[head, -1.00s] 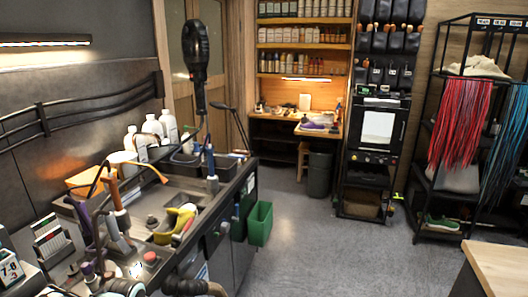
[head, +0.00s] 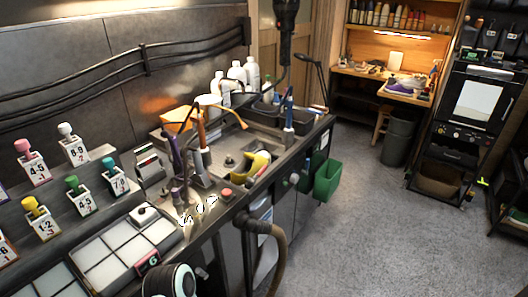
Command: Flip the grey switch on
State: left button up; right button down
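I cannot pick out a grey switch for certain. A small round grey knob (head: 293,178) sits on the front of the dark workbench (head: 318,150), below its edge. A red button (head: 226,193) is on the bench top near the front edge. A tray of pale square panels (head: 118,248) with a small dark-and-white knob (head: 142,213) at its back lies at the lower left.
Numbered holders with coloured knobs (head: 74,150) line the left. White bottles (head: 236,75) stand behind the sink, which holds a yellow item (head: 256,166). A hose (head: 275,250) hangs in front. A green bin (head: 327,181) hangs at the bench end. Floor (head: 370,230) is open on the right.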

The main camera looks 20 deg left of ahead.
aim_at(198, 271)
jog(key=u, duration=1.4)
